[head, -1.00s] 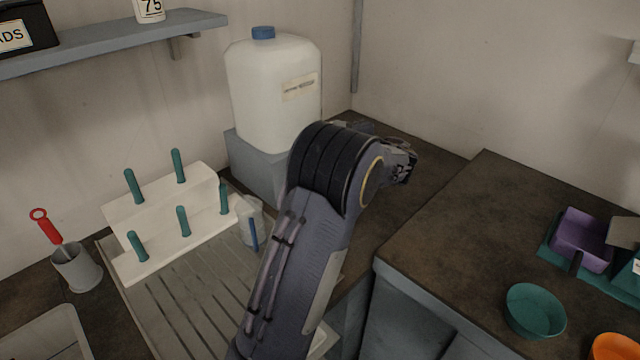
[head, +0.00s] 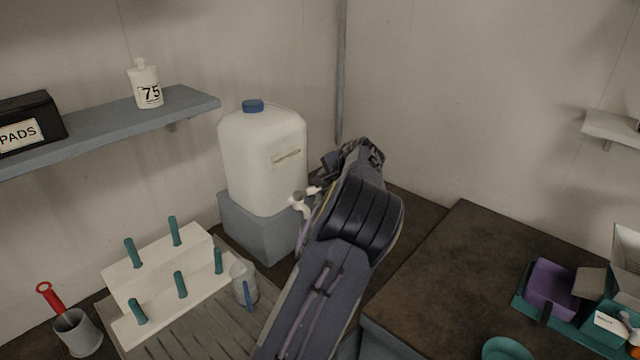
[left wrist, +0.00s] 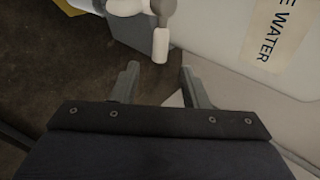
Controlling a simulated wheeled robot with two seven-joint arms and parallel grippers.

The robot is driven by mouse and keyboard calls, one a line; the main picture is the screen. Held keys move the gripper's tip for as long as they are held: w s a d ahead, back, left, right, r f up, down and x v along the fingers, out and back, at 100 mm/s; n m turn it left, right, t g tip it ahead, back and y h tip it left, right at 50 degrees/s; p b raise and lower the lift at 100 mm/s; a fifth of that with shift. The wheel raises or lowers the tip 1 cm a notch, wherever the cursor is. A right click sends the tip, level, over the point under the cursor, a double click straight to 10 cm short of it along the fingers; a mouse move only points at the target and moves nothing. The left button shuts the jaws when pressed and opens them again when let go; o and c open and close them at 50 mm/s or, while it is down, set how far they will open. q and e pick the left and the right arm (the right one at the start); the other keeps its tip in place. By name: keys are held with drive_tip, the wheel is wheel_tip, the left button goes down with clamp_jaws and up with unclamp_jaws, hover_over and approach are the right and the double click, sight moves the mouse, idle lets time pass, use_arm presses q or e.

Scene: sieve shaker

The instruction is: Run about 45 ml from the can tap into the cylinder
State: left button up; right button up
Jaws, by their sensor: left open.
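The white can (head: 262,165) with a blue cap stands on a grey block. Its tap (head: 302,201) sticks out low on its right side. The tap also shows in the left wrist view (left wrist: 160,42), just beyond my fingertips, with its white spout end pointing down the picture. My left gripper (left wrist: 160,70) is open and empty, its two fingers apart and not closed on the tap. In the head view my left arm's end is beside the can, right of the tap. A translucent vessel (head: 240,272) with a blue strip, possibly the cylinder, stands by the white peg rack. My right gripper is out of view.
The grey block (head: 262,228) bears the can. The peg rack (head: 160,275) has several teal pegs. A grey cup (head: 77,335) holds a red-handled tool. A shelf (head: 190,107) carries a bottle marked 75. The right counter (head: 450,270) is clear on its left.

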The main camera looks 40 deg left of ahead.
sight(307, 192)
use_arm(q)
drive_tip(key=p+x, duration=0.1)
drive_tip(key=x, duration=0.4)
clamp_jaws()
